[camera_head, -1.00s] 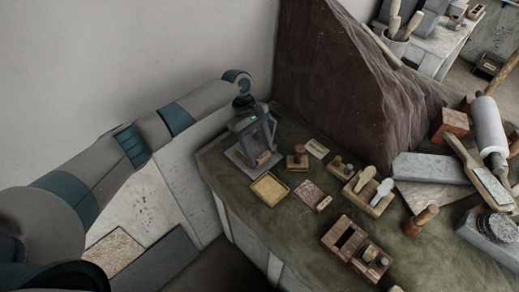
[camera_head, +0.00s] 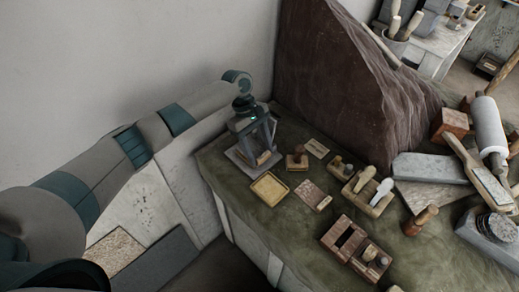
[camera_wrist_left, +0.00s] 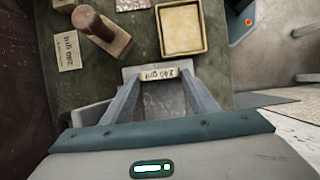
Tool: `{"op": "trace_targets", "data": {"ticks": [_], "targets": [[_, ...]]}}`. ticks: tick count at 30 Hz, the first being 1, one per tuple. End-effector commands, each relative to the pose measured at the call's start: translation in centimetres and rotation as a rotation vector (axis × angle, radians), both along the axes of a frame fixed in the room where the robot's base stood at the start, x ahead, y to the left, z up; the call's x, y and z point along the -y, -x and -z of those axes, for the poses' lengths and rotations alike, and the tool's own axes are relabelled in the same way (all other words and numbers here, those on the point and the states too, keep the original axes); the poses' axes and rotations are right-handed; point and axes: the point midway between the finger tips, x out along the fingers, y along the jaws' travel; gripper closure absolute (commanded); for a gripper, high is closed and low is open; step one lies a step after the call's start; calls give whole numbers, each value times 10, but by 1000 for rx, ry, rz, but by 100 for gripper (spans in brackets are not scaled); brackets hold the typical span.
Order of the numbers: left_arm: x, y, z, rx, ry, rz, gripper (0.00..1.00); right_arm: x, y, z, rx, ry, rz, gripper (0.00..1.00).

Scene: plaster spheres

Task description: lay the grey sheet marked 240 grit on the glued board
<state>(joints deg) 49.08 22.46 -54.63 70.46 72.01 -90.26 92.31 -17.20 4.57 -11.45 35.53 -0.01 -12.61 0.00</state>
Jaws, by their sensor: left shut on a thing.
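My left gripper (camera_head: 262,157) is shut on a pale tab marked "240 grit" (camera_wrist_left: 158,74), at the table's left corner. A grey sheet (camera_head: 238,158) lies flat under the gripper; its grey face (camera_wrist_left: 165,98) shows between the fingers in the left wrist view. The fingers partly hide it, and I cannot tell whether it touches the table. A shallow wooden board with a raised rim and a pale yellow face (camera_head: 269,187), which looks like the glued board, lies just in front, apart from the sheet; it also shows in the left wrist view (camera_wrist_left: 181,28). My right gripper is not in view.
A wooden-handled block (camera_head: 297,159) and a small label card (camera_head: 317,148) lie right of the gripper.

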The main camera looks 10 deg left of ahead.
Motion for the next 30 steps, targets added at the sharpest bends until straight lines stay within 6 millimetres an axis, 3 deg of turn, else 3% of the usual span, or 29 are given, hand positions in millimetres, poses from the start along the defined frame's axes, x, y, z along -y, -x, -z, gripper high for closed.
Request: {"op": "trace_targets", "data": {"ticks": [24, 25, 27, 30], "targets": [[0, 0, 13, -1, 1, -1, 68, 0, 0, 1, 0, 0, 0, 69], [0, 0, 13, -1, 1, -1, 44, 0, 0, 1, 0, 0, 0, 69], [0, 0, 13, 0, 0, 0, 27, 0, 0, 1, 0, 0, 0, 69], [0, 0, 13, 1, 1, 0, 24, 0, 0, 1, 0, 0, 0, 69]]}}
